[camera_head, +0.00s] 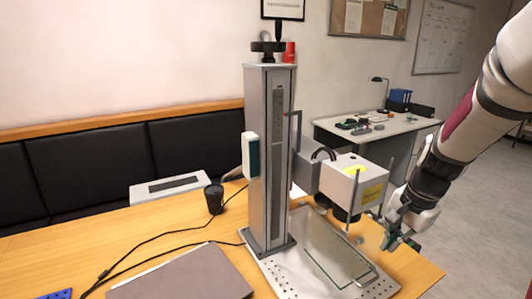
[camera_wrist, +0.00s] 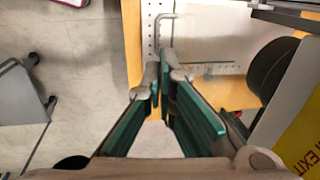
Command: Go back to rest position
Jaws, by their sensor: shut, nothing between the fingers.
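My gripper (camera_head: 398,243) is shut and empty, at the right edge of the laser marker's base plate (camera_head: 282,275) in the head view. In the wrist view, my gripper (camera_wrist: 160,92) shows its green-padded fingers together over the table edge, near the perforated plate. The laser marker has a tall grey column (camera_head: 268,160) and a white laser head (camera_head: 353,183) with yellow labels. My gripper is to the right of and below the laser head. I cannot tell whether it touches the plate.
The wooden table (camera_head: 150,232) holds a grey laptop-like slab (camera_head: 188,275), a black cup (camera_head: 214,198) and black cables. A second desk (camera_head: 375,128) stands at the back right. The grey floor (camera_head: 485,215) to the right is clear. A bent metal rod (camera_wrist: 162,28) lies near my fingertips.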

